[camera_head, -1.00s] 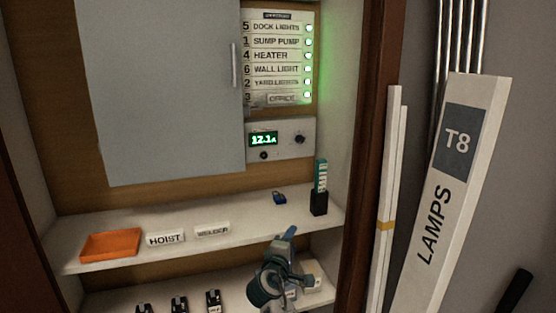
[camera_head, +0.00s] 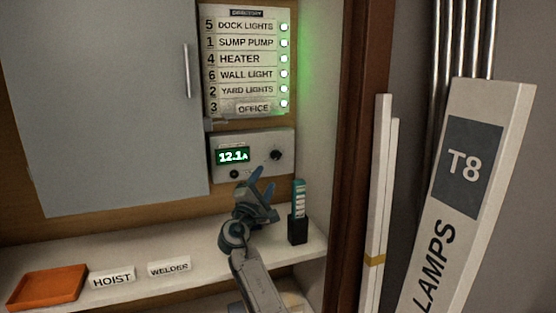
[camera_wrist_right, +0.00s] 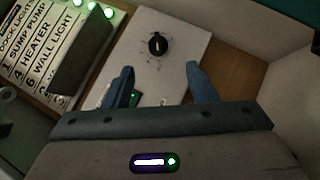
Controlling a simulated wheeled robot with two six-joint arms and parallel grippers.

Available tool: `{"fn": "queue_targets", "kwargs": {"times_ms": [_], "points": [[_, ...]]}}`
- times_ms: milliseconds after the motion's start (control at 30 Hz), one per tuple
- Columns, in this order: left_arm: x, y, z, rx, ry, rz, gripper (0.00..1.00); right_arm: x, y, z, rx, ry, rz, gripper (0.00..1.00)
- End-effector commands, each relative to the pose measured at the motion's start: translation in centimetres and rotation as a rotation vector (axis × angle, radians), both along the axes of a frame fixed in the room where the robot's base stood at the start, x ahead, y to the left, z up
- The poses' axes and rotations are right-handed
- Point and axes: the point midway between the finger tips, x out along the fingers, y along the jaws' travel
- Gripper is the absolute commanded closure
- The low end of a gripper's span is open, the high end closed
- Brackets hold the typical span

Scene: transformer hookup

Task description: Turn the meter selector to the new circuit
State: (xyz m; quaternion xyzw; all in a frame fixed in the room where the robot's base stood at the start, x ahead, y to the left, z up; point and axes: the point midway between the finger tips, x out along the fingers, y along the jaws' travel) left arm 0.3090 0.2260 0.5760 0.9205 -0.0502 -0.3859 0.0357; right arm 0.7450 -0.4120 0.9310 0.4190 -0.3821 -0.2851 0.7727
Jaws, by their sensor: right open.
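The meter (camera_head: 252,158) is a pale panel on the back wall with a green display reading 12.1A. The black selector knob (camera_head: 277,155) is on its right side. In the right wrist view the knob (camera_wrist_right: 158,44) shows a pale pointer line and faces the gap between my fingers. My right gripper (camera_head: 262,182) is open and empty just below the meter; its blue fingers also show in the wrist view (camera_wrist_right: 158,72), apart from the knob. A smaller dark knob (camera_head: 234,174) sits under the display. My left gripper is not in view.
A directory (camera_head: 246,62) with green lights is above the meter. A grey door (camera_head: 105,110) stands left. On the shelf are an orange tray (camera_head: 48,286), HOIST (camera_head: 112,279) and WELDER (camera_head: 169,268) labels, and a black holder (camera_head: 298,228) close right of my arm.

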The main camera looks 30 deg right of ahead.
Motion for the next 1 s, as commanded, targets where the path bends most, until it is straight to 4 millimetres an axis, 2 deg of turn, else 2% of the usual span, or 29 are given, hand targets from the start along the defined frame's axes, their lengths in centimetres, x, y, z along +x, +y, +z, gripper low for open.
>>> {"fn": "queue_targets", "kwargs": {"times_ms": [300,500,900,933,1000], "points": [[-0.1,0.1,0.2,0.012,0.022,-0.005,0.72,3.2,-4.6,2.3,0.0,-0.002,-0.001,0.48],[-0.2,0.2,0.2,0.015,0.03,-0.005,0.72,4.7,-6.7,3.1,0.002,-0.002,-0.001,0.48],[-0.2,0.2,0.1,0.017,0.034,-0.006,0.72,5.2,-7.4,3.4,0.003,-0.001,0.0,0.48],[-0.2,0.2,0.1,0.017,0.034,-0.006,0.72,5.2,-7.4,3.4,0.003,-0.001,0.0,0.5],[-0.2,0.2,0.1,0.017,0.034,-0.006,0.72,5.2,-7.4,3.4,0.003,-0.001,0.0,0.64]]}}
